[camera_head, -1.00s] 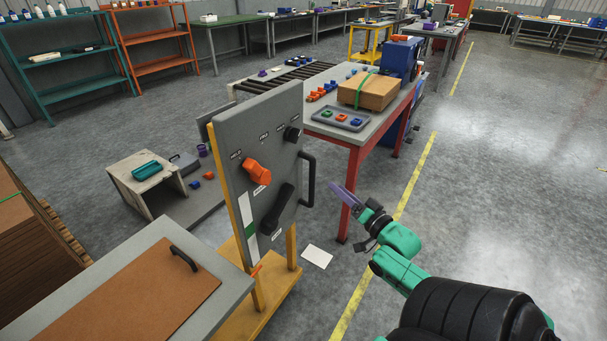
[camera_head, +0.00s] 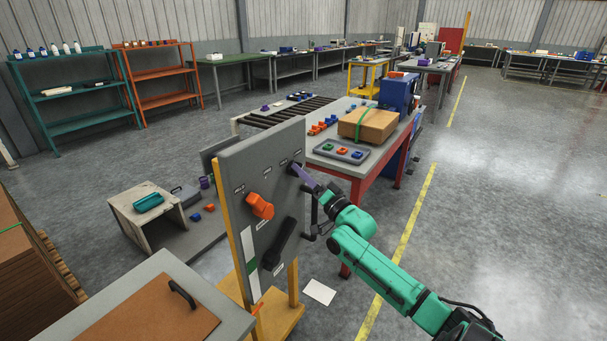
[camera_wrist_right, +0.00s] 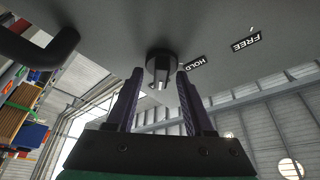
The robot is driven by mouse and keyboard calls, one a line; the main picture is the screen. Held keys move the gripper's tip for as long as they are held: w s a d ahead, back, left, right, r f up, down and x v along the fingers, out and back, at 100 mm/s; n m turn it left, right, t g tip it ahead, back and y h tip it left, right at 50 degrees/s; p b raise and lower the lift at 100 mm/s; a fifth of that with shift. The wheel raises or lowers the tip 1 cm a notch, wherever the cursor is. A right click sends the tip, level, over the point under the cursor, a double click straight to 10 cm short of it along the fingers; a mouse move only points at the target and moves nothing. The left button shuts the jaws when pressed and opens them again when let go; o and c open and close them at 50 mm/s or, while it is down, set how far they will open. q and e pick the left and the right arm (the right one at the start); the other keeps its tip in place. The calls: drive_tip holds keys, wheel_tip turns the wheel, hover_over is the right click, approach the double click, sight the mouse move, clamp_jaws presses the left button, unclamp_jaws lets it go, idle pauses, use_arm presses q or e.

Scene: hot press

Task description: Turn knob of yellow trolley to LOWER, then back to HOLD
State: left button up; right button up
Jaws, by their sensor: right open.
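The yellow trolley (camera_head: 240,240) carries an upright grey panel (camera_head: 230,172). An orange knob (camera_head: 260,206) and a black lever (camera_head: 280,244) are on the panel's face. The small black knob at the panel's upper right is hidden in the head view behind my right gripper (camera_head: 303,178). In the right wrist view the black knob (camera_wrist_right: 160,70) stands between the tips of my open right gripper (camera_wrist_right: 160,92). I cannot tell whether the fingers touch it. Labels HOLD (camera_wrist_right: 195,63) and FREE (camera_wrist_right: 245,42) are beside the knob. My left gripper is not in view.
A red-legged table (camera_head: 350,185) with a cardboard box (camera_head: 368,124) stands behind. A brown board (camera_head: 150,305) lies at front left. The floor at right is clear.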

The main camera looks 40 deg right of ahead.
clamp_jaws()
drive_tip(key=shift+w+d+n+g+y+b, duration=0.15)
drive_tip(key=shift+n+g+y+b, duration=0.4)
drive_tip(key=shift+n+y+b, duration=2.65)
drive_tip(key=shift+s+d+n+g+y+b, duration=0.1)
drive_tip(key=shift+n+g+y+b, duration=0.85)
drive_tip(key=shift+n, duration=4.3)
drive_tip(key=shift+w+d+n+g+y+b, duration=0.15)
drive_tip(key=shift+n+y+b, duration=1.9)
drive_tip(key=shift+n, duration=2.2)
drive_tip(key=shift+h+b, duration=0.4)
drive_tip(key=shift+h, duration=0.1)
